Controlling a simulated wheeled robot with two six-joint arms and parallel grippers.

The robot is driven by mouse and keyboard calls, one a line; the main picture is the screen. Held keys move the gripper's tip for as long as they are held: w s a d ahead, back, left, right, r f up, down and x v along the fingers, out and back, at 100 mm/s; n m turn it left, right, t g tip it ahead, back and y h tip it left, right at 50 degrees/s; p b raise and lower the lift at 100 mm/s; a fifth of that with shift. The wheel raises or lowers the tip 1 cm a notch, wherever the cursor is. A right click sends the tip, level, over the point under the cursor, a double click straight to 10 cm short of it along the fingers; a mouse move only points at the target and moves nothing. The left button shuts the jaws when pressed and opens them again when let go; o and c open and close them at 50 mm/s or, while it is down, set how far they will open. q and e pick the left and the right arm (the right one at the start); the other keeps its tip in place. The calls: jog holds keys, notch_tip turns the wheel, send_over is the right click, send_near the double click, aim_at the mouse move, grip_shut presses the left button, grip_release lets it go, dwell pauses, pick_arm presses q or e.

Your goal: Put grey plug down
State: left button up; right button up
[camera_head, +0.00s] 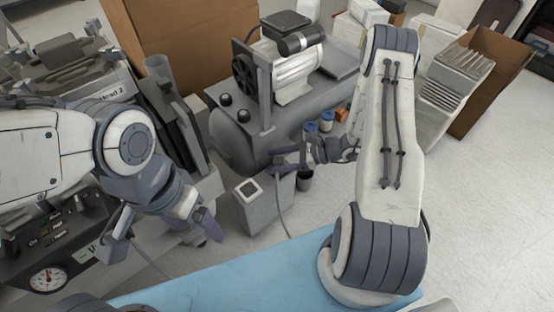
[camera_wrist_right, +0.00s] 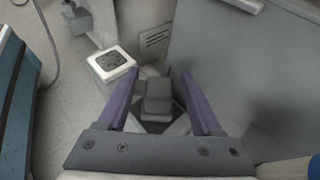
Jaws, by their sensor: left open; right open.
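A grey block that looks like the grey plug (camera_wrist_right: 158,97) shows in the right wrist view, between the two purple fingers of my right gripper (camera_wrist_right: 160,102). Gaps show on both sides of it, so the fingers are spread and not closed on it. In the head view my right gripper (camera_head: 280,166) is low in front of the compressor tank, beside the grey socket box (camera_head: 250,205); I cannot make out the plug there. The box's white-framed top (camera_wrist_right: 110,63) shows at upper left in the wrist view. My left gripper (camera_head: 160,238) is open and empty at left.
The compressor (camera_head: 235,140) stands behind my right gripper. A blue surface (camera_head: 250,280) lies in front. A machine with a gauge (camera_head: 48,278) is at left. Boxes (camera_head: 445,85) stand at right, with clear floor (camera_head: 480,200) before them.

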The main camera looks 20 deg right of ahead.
jog(key=shift+r, duration=0.4)
jog(key=p+v, duration=0.5)
jog(key=v, duration=0.7)
jog(key=s+a+r+n+g+h, duration=0.25)
jog(key=a+r+n+g, duration=0.25)
jog(key=a+r+n, duration=0.25)
jog(key=s+a+r+n+g+h, duration=0.2)
jog(key=s+a+r+n+g, duration=0.15)
jog(key=a+r+n, duration=0.45)
jog(key=s+a+r+n+t+h, duration=0.1)
jog(key=s+a+r+n+h, duration=0.2)
jog(key=s+n, duration=0.3)
jog(key=s+a+r+n+t+h, duration=0.2)
jog(key=s+a+r+n+h, duration=0.1)
jog(key=s+n, duration=0.4)
jog(key=shift+a+r+n+h, duration=0.35)
jog(key=shift+a+r+n, duration=0.15)
jog(key=shift+a+n, duration=0.4)
jog(key=shift+r, duration=0.1)
